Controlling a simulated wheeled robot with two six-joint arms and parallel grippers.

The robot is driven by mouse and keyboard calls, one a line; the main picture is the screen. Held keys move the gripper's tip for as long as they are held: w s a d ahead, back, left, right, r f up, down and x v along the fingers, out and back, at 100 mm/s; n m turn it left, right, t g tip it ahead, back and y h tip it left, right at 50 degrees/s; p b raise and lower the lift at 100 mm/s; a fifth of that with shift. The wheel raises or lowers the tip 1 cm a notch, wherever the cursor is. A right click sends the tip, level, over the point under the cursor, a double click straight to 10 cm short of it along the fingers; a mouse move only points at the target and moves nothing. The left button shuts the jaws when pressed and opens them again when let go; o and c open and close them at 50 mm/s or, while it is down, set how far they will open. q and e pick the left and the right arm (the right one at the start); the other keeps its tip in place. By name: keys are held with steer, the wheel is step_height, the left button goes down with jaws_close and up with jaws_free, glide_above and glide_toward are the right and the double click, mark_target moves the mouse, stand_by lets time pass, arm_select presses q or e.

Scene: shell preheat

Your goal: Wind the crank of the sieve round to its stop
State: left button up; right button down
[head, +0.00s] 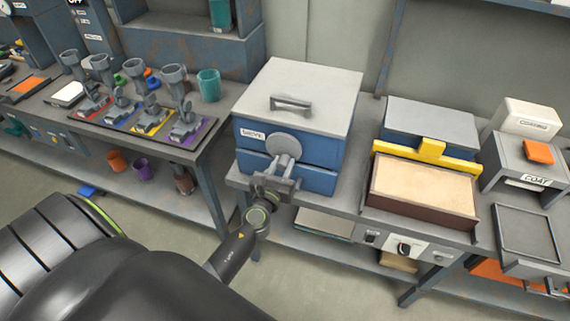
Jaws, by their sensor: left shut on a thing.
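The sieve (345,130) is a blue box with a pale grey lid and a handle on top, standing on the bench in the middle of the head view. A small label is on its front. Its crank (283,145) shows as a round grey disc on the front face. My left gripper (285,170) is in front of the disc, shut on the crank. The jaws hide the crank's grip, so its exact angle cannot be told. My right gripper is not in view.
To the right stand a sand-filled tray (421,212) with a yellow bar (431,150) across its back, and a grey stand (522,178) with an orange block on it. On the left bench, several grey clamp-like pieces stand on a coloured mat near a teal cup (209,84).

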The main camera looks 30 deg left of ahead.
arm_select(q)
steer(key=shift+s+a+f+m, duration=0.1)
steer(key=shift+a+m, duration=0.15)
steer(key=shift+m, duration=0.6)
steer(key=shift+s+a+f+m, duration=0.1)
steer(key=shift+a+m, duration=0.1)
steer(key=shift+m, duration=0.65)
steer(key=o, duration=1)
steer(key=shift+r, duration=0.1)
steer(key=shift+b+v, duration=2.7)
steer(key=shift+v, duration=6)
